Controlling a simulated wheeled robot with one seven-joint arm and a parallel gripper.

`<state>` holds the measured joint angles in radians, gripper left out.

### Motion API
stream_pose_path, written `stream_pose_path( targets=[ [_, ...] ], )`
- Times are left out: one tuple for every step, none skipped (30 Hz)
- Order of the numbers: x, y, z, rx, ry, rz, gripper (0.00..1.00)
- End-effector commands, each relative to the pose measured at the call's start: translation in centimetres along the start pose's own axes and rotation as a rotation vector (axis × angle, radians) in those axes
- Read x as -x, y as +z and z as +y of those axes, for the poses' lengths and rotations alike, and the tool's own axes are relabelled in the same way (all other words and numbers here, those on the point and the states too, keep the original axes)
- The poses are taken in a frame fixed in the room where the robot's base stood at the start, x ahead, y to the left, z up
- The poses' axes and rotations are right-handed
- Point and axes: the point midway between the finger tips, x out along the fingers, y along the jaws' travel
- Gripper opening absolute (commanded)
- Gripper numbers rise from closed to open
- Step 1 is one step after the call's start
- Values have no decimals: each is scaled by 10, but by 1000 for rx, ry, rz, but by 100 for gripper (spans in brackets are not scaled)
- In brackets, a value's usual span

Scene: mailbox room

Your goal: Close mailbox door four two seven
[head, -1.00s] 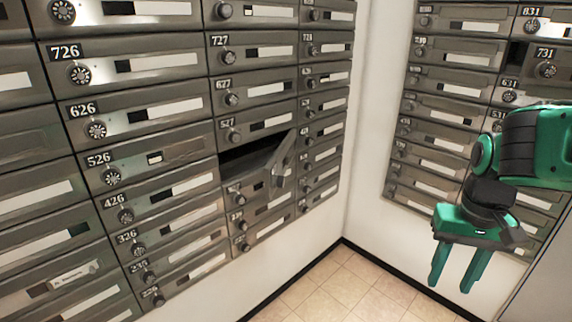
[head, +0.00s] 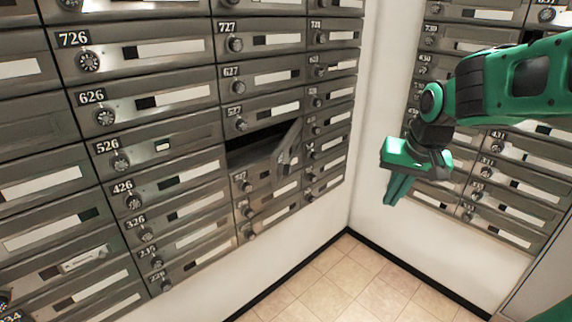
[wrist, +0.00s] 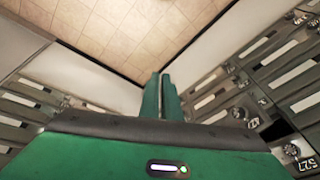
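The mailbox door (head: 289,148) of the open compartment under box 527 stands swung out from the left bank of boxes, on the compartment's right side. The dark opening (head: 250,143) shows to its left. Its own number is not readable in the head view, but its place matches 427. My gripper (head: 393,190) is to the right of the door, apart from it, in front of the corner and the right bank. Its two green fingers (wrist: 165,88) lie together with nothing between them in the wrist view.
Closed metal boxes (head: 160,100) fill the left wall, and another bank (head: 515,205) covers the right wall behind my arm. The white wall corner (head: 362,165) lies between them. The tiled floor (head: 340,285) below is clear.

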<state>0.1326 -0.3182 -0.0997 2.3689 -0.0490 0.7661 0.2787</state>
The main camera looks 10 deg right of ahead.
Motion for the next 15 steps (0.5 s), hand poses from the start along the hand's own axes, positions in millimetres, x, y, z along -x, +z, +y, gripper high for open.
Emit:
stream_pose_path(
  targets=[
    [-3, -24, -38, 20, -53, 40, 0],
    [-4, -36, -60, 26, -89, 63, 0],
    [-4, -49, -87, 32, -135, 88, 0],
    [-4, -57, -108, 36, -169, 103, 0],
    [-3, -63, -126, 38, -201, 115, 0],
    [-2, -70, -147, 39, -240, 128, 0],
    [-2, -73, -160, 40, -265, 134, 0],
    [-1, -76, -172, 41, -286, 139, 0],
    [0, -79, -184, 40, -311, 145, 0],
    [1, -80, -191, 40, -324, 147, 0],
    [1, -82, -197, 40, -334, 149, 0],
    [1, -82, -202, 39, -344, 150, 0],
    [0, -83, -204, 39, -347, 150, 0],
    [-2, -83, -205, 39, -349, 150, 0],
    [-5, -83, -206, 38, -349, 149, 0]
  ],
)
